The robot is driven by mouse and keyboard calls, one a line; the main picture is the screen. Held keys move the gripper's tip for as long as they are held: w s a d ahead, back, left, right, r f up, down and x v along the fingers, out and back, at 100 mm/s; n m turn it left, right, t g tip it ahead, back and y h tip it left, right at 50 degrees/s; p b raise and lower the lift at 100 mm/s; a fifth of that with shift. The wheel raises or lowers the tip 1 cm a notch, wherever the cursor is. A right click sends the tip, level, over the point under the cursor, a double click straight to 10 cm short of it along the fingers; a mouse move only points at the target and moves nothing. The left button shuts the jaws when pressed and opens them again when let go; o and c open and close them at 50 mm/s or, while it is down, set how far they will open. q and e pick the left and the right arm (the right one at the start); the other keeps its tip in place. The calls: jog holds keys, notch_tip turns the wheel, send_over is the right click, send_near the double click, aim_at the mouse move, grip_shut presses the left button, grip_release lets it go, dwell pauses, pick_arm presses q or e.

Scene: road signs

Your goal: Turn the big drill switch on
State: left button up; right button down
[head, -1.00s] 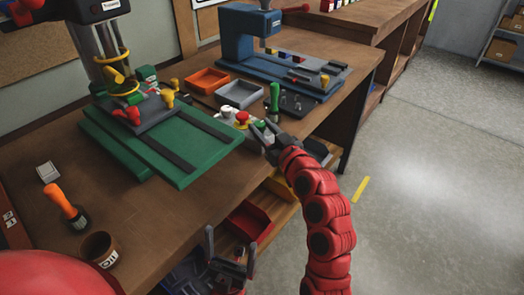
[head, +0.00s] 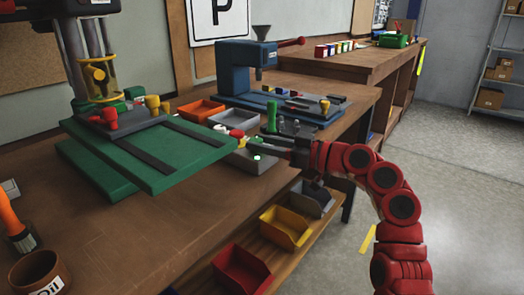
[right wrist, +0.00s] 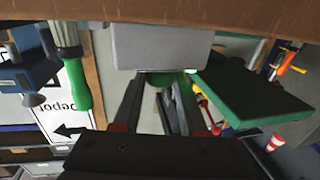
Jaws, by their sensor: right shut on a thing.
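The big green drill press (head: 150,150) stands on the workbench at the left of the head view. Beside its base, at the bench's front edge, is a grey switch box (head: 262,166) with a red button (head: 237,133) and a small bright light (head: 257,157). My right gripper (head: 262,142) is at the box, reaching in from the right. In the right wrist view the grey box (right wrist: 160,45) is straight ahead, with a green button (right wrist: 178,79) between my fingers. They are shut on it, though the contact is partly hidden. My left gripper is out of view.
A smaller blue drill (head: 245,65) stands further back. A green-handled tool (head: 271,117) stands near my right fingers. Orange (head: 200,108) and grey trays lie behind the box. Yellow (head: 285,230) and red bins sit on the shelf below. The floor at right is open.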

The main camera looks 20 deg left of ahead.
jog(key=shift+n+g, duration=0.5)
jog(key=shift+g, duration=0.2)
jog(key=shift+c, duration=2.3)
grip_release()
jog(key=shift+d, duration=0.5)
jog(key=s+d+p, duration=0.1)
jog(key=d+p, duration=0.1)
jog(key=d, duration=1.4)
jog(key=shift+d, duration=0.2)
